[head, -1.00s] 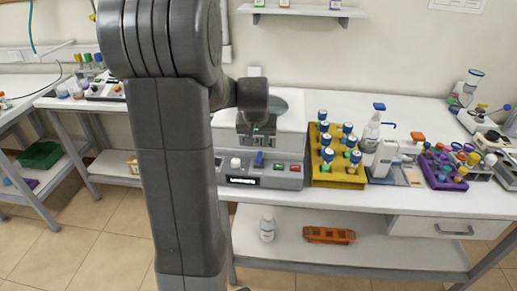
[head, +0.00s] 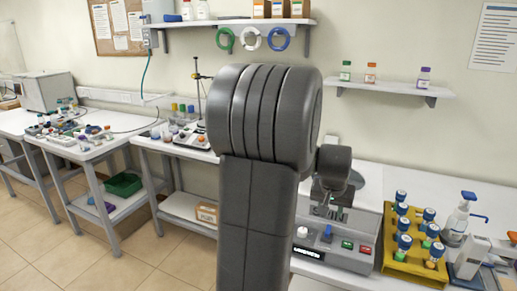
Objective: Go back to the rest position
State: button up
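My grey arm rises through the middle of the head view and bends over at the top.
A yellow rack (head: 410,268) with blue-capped vials stands right of the machine. Wall shelves (head: 393,88) hang behind. Other benches (head: 93,150) stand at the left, with open tiled floor (head: 140,262) before them.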

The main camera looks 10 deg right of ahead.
aim_at(328, 229)
jog(key=p+x, duration=0.1)
jog(key=x, duration=1)
jog(key=shift+w+f+p, duration=0.1)
jog(key=shift+f+p, duration=0.25)
jog(key=shift+f, duration=0.05)
jog(key=shift+r, duration=0.1)
